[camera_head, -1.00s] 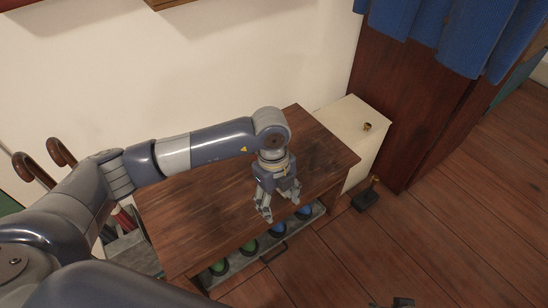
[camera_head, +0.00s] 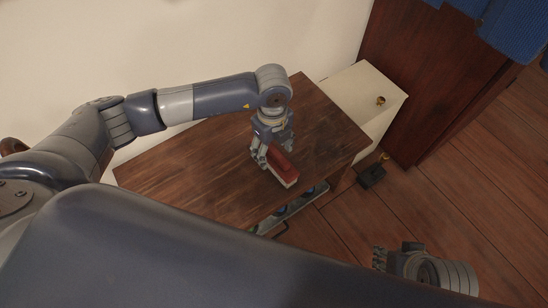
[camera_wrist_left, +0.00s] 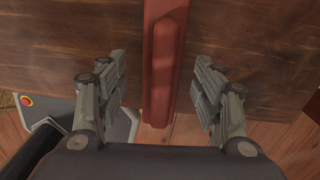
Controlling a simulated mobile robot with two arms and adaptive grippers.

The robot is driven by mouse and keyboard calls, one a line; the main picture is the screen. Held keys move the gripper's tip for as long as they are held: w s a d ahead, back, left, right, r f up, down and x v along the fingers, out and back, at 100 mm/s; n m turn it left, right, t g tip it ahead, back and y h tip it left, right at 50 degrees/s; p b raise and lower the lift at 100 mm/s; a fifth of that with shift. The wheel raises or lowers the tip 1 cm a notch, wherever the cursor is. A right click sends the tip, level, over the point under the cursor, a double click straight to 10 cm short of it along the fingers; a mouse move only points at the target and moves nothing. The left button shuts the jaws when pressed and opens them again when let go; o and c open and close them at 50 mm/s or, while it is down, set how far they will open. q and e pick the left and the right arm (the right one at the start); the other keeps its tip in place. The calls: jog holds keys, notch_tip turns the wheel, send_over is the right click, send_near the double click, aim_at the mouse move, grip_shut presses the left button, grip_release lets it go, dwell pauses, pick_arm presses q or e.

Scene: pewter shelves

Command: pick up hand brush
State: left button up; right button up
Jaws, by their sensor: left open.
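The hand brush (camera_head: 284,170) has a red back with a pale strip along its lower side. It lies on the brown wooden table top near its front edge. My left gripper (camera_head: 272,157) points down over one end of the brush. In the left wrist view the red brush (camera_wrist_left: 164,60) runs lengthwise between the fingers of my left gripper (camera_wrist_left: 160,80). They are open, with a gap on each side of it. My right gripper (camera_head: 394,256) shows at the lower right, partly cut off by my own arm; its jaw opening is unclear.
The wooden table (camera_head: 190,160) is otherwise bare around the brush. A wall is behind.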

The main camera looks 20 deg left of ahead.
aim_at(274, 159)
pick_arm(q)
notch_tip(274, 159, down, 5)
jog(key=shift+w+d+b, duration=0.1)
jog(key=shift+d+b, duration=0.05)
jog(key=shift+b, duration=0.55)
jog(key=c, duration=1.3)
